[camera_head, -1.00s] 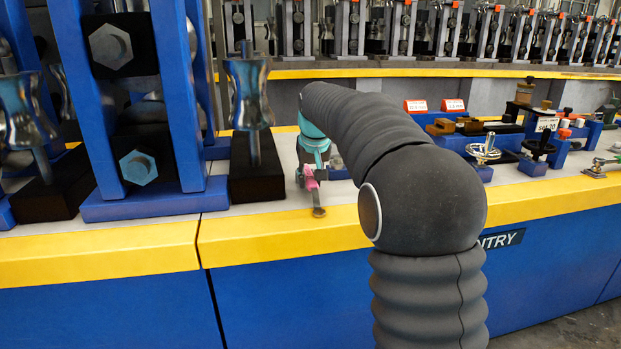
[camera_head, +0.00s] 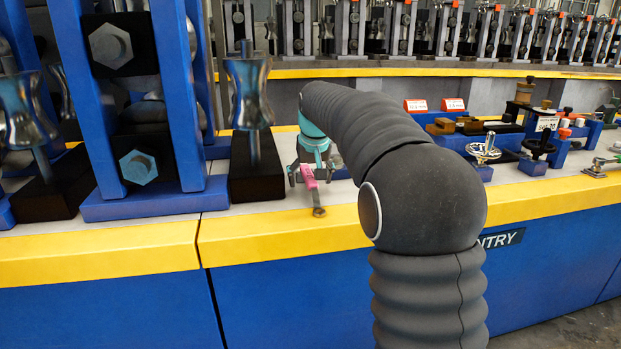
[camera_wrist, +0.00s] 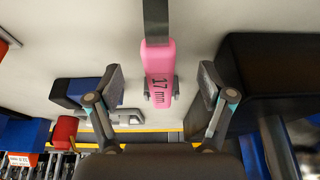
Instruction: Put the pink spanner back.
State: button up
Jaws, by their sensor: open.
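The pink spanner (camera_head: 309,179) has a pink handle and a metal shaft. In the head view it lies over the pale bench top, with its metal end reaching the yellow front edge. In the wrist view its handle (camera_wrist: 159,75), marked "17 mm", stands between the two fingers of my gripper (camera_wrist: 163,84), with a gap on both sides. My gripper also shows in the head view (camera_head: 311,177), open around the handle. A small dark piece shows on both sides of the handle. I cannot tell whether it bears the spanner, and the spanner's far end is out of the wrist view.
A black block with a metal roller (camera_head: 249,95) stands close left of my gripper, beside a blue roller stand (camera_head: 180,140). Blue fixtures with handwheels (camera_head: 484,150) stand to the right. A yellow edge (camera_head: 280,237) runs along the bench front.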

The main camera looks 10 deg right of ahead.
jog(key=shift+r, duration=0.15)
jog(key=shift+p+v, duration=1.95)
jog(key=shift+v, duration=0.95)
